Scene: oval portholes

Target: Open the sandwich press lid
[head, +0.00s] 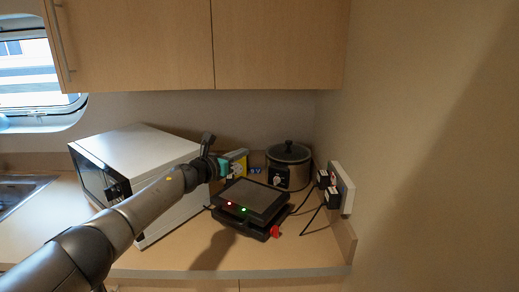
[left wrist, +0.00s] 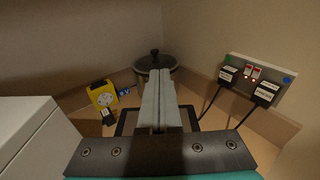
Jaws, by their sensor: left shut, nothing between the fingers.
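The sandwich press (head: 255,198) sits on the counter, a low black appliance with a grey top panel, red and green lights at the front and a red knob at its front right corner. Its lid looks down on the base. My left gripper (head: 238,155) is above and behind the left part of the press, apart from it in the head view. Its fingers (left wrist: 160,98) are shut together with nothing between them, and they hide much of the press (left wrist: 124,124) in the left wrist view. My right gripper is not in view.
A white microwave (head: 135,150) stands left of the press. A slow cooker (head: 289,167) and a yellow box (left wrist: 103,94) stand behind it. Wall sockets (head: 341,188) with black plugs and cables are at the right. Cupboards (head: 280,45) hang above. The counter's front is clear.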

